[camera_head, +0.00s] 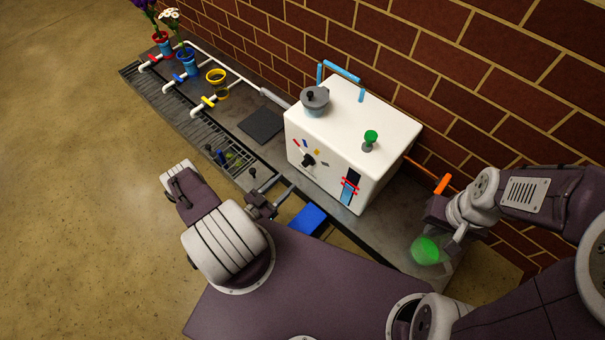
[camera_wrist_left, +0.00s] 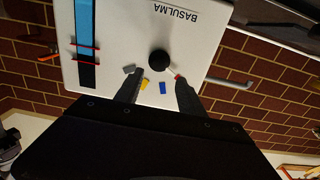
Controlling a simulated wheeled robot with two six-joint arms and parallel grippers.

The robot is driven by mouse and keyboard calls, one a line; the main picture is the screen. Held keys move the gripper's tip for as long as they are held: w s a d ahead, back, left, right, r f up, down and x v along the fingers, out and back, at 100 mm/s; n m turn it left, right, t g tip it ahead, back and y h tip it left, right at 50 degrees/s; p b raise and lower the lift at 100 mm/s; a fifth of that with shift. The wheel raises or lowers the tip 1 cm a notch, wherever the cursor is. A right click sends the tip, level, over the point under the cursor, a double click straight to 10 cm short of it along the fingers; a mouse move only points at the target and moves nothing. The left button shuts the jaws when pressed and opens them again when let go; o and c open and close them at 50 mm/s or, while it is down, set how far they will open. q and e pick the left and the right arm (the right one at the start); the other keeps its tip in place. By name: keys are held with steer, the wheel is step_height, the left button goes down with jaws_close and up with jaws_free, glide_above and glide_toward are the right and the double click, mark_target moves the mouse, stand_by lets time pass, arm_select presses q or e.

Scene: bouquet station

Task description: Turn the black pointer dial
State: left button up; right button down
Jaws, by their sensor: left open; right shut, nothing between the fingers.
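The black pointer dial (camera_head: 308,160) is a round knob on the front face of the white machine (camera_head: 375,125). In the left wrist view the dial (camera_wrist_left: 160,61) shows upside down with red (camera_wrist_left: 178,77), blue (camera_wrist_left: 162,88), yellow (camera_wrist_left: 145,85) and grey (camera_wrist_left: 129,68) marks around it. A thin pale line seems to run from it toward the red mark. My left gripper (camera_head: 273,183) is open in front of the machine, its fingers (camera_wrist_left: 158,90) apart and pointing toward the dial, not around it. My right gripper (camera_head: 447,238) is shut and empty at the right.
A clear vessel with a green content (camera_head: 427,250) is by my right gripper. A grey pot (camera_head: 314,100) and green knob (camera_head: 370,138) sit on top of the machine. A blue block (camera_head: 307,219) lies below it.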

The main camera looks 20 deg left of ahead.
mark_target(304, 166)
arm_select(q)
steer(key=b+x, duration=0.3)
steer(key=x, duration=0.5)
steer(key=shift+w+d, duration=0.1)
steer(key=shift+d, duration=0.05)
steer(key=shift+w+d, duration=0.1)
steer(key=shift+w, duration=0.3)
steer(key=shift+r, duration=0.1)
jaws_close()
